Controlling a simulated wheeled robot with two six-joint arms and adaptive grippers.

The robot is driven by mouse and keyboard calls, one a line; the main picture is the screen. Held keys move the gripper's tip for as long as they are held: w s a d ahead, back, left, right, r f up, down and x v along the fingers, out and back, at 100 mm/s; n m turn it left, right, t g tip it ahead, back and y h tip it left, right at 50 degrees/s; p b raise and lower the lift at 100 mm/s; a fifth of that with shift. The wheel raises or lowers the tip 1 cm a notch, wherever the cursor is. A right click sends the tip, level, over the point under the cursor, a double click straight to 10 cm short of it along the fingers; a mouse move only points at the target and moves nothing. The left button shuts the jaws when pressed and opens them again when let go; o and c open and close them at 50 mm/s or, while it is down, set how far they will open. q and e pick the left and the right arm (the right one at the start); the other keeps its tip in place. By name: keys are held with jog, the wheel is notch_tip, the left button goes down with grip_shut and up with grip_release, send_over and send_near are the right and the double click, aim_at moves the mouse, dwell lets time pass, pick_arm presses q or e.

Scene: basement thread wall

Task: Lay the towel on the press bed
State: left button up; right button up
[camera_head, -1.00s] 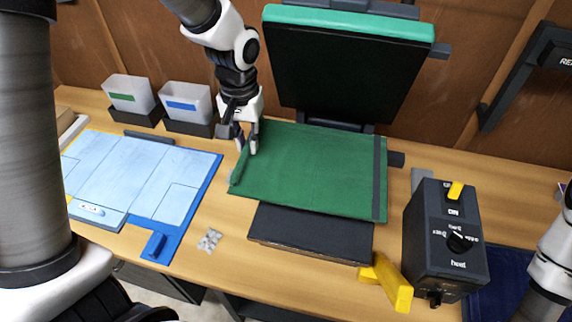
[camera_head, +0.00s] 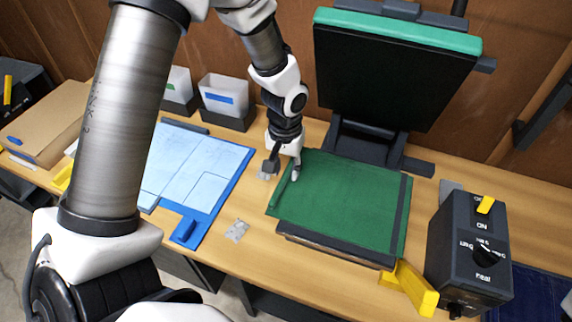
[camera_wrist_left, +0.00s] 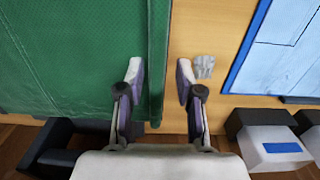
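The green towel (camera_head: 345,200) with a dark stripe near its right edge lies spread on the dark press bed (camera_head: 330,246). The bed shows as a strip along the front, and the towel's left edge reaches a little past it. My left gripper (camera_head: 283,172) is at the towel's back left edge. In the left wrist view my left gripper (camera_wrist_left: 159,70) is open, its fingers apart on either side of the towel's (camera_wrist_left: 75,55) folded edge; whether they touch it is unclear. The raised press lid (camera_head: 390,75) stands behind. My right gripper is not in view.
A control box (camera_head: 470,255) and yellow handle (camera_head: 410,288) stand at the bed's right front.

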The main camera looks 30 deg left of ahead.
pick_arm(q)
jog(key=shift+a, duration=0.1)
jog(key=shift+s+r, duration=0.1)
jog(key=shift+s, duration=0.05)
jog(key=shift+d+r, duration=0.2)
jog(key=shift+r, duration=0.5)
notch_tip(320, 180, up, 11)
jog(key=shift+a+b, duration=0.2)
jog(key=shift+b, duration=0.2)
dwell(1.6)
